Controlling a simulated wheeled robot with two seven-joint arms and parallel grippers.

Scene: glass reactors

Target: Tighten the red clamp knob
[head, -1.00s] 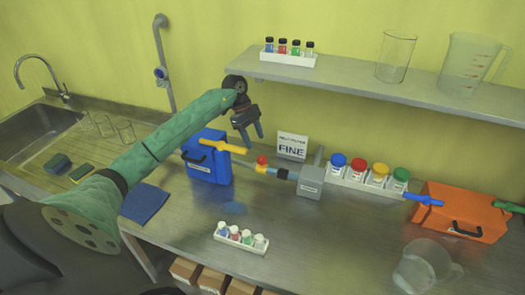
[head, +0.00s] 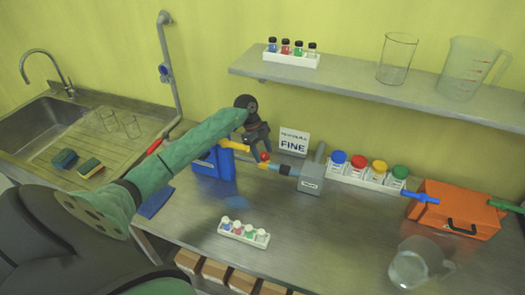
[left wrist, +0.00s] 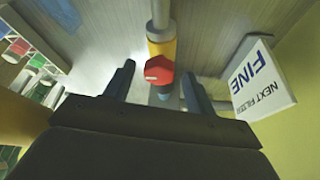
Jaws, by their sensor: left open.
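The red clamp knob (head: 264,157) sits on top of a yellow section (left wrist: 163,47) of a horizontal pipe that runs into a grey box (head: 312,181). My left gripper (head: 257,145) is open and empty, with its fingers pointing down just above the knob. In the left wrist view the red knob (left wrist: 158,70) lies between the two dark fingers, a little beyond the line of their tips, with gaps on both sides. I cannot tell the exact height between fingertips and knob. My right gripper is not in view.
A sign reading FINE (head: 293,141) stands close behind the pipe. A blue case (head: 215,172) is left of it. A white rack of vials (head: 244,233) stands in front. Colour-lidded jars (head: 360,168) and an orange case (head: 457,208) are to the right. A shelf (head: 400,93) overhangs behind.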

